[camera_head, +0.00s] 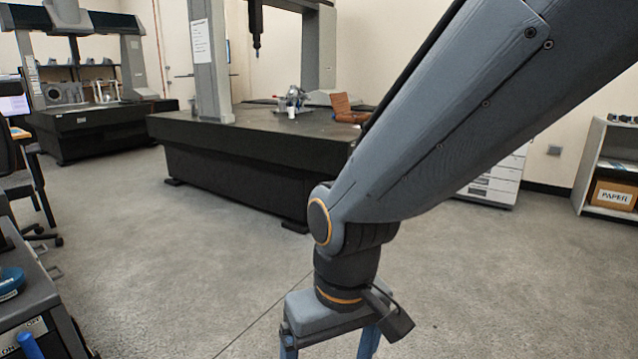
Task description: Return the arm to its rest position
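My arm (450,110) reaches in from the upper right and bends down at a dark joint near the picture's middle. My gripper (328,349) hangs below it at the bottom edge, pointing down over the grey floor. Its two blue fingers stand wide apart. The fingertips are cut off by the frame, and nothing shows between the visible parts of the fingers.
A black granite measuring table (240,138) with a gantry column (208,65) stands behind my arm. A second measuring machine (95,118) is at the back left. A dark cart (40,310) is at the lower left. Shelves (612,165) stand far right. Floor (190,250) is clear between.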

